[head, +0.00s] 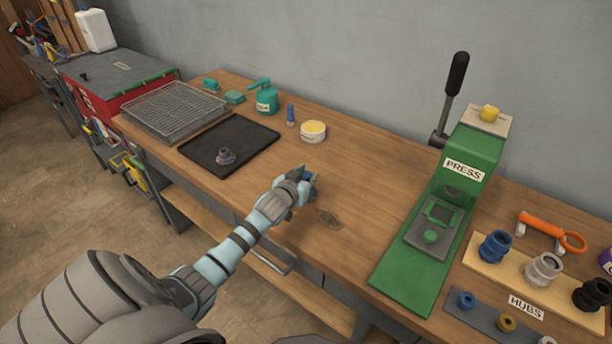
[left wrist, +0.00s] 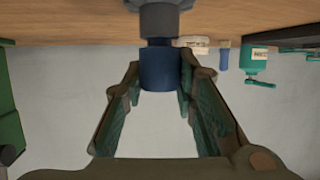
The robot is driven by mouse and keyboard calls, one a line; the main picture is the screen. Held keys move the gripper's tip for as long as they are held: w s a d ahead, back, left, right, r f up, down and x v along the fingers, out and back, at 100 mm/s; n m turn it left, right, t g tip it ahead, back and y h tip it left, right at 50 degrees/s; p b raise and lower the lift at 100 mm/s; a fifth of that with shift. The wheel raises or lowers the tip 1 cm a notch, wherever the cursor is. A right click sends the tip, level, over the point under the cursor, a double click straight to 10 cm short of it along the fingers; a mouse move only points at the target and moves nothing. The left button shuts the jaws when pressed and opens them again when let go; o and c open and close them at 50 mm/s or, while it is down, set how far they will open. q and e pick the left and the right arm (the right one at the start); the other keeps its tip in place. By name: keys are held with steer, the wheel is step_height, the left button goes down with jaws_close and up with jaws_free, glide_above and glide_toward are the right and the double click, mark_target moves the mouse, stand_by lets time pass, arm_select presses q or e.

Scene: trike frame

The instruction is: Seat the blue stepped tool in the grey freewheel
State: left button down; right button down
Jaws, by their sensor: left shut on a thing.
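The blue stepped tool (left wrist: 159,72) is between the fingertips of my left gripper (left wrist: 161,66) in the left wrist view, its narrower end towards the picture's top. In the head view, my left gripper (head: 305,181) is shut on it above the bench, and only a little blue shows. A grey round part (left wrist: 163,16) lies beyond the narrow end in the left wrist view. I cannot tell what it is or whether it touches the tool. My right gripper is not in view.
The black mat (head: 196,148) lies left of my gripper. A tin (head: 313,132), blue tube (head: 290,115) and teal can (head: 267,101) stand behind. The green press (head: 398,274) and a hub board (head: 483,268) are at right. Bare bench lies between gripper and press.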

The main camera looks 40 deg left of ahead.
arm_select(q)
steer(key=c, duration=1.2)
jaws_free()
steer(key=shift+s, duration=0.1)
steer(key=v, duration=1.1)
steer(key=shift+s+d+r, duration=0.1)
steer(key=shift+s+r, duration=0.05)
steer(key=shift+s, duration=0.2)
